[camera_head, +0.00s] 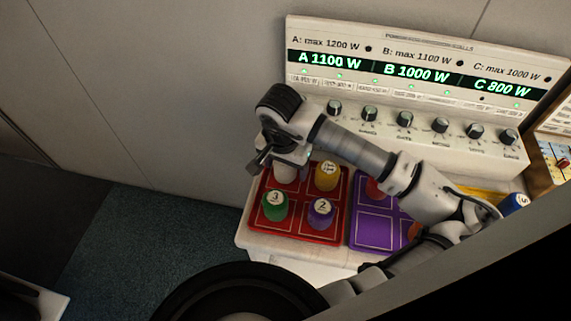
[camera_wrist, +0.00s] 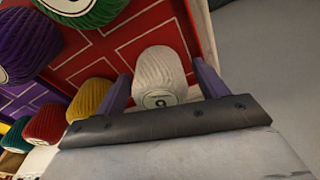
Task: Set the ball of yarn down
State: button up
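A white ball of yarn (camera_wrist: 158,70) with a round number label sits between the two fingers of my gripper (camera_wrist: 162,84) in the wrist view. The ball is over the back-left compartment of the red tray (camera_head: 298,236). In the head view the white ball (camera_head: 285,173) shows below my gripper (camera_head: 290,160), partly hidden by it. Whether its underside touches the tray cannot be told.
A yellow ball (camera_head: 327,176), a green ball (camera_head: 275,206) and a purple ball (camera_head: 321,213) occupy the other red compartments. A purple tray (camera_head: 370,232) is to the right, partly behind my arm. A panel with knobs (camera_head: 405,118) stands behind.

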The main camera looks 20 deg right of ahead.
jog(key=shift+r+p, duration=0.2)
jog(key=shift+p, duration=0.1)
jog(key=r, duration=0.4)
jog(key=r+b, duration=0.1)
jog(key=r, duration=0.3)
jog(key=s+a+r+b, duration=0.1)
jog(key=r, duration=0.2)
jog(key=shift+r, duration=0.4)
jog(key=shift+a, duration=0.1)
